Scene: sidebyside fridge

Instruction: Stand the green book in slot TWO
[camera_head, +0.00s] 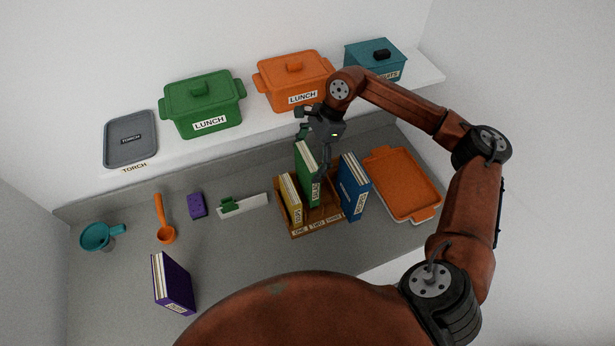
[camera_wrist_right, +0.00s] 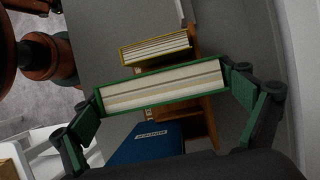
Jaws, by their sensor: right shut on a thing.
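The green book (camera_head: 307,178) is upright in the head view, with its lower end at the middle slot of the wooden rack (camera_head: 318,227). The rack's front labels read ONE, TWO and THREE. My right gripper (camera_head: 314,150) is shut on the green book from above; in the right wrist view the green book (camera_wrist_right: 162,86) spans between both fingers. I cannot tell whether the book's base touches the rack floor. A yellow book (camera_head: 290,199) stands in slot ONE and a blue book (camera_head: 353,186) stands at slot THREE. My left gripper is not in view.
A purple book (camera_head: 172,284) stands at the front left. A white board with a green clip (camera_head: 243,205), a purple sponge (camera_head: 197,205) and an orange ladle (camera_head: 163,220) lie left. Lidded boxes (camera_head: 203,104) stand on the shelf behind.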

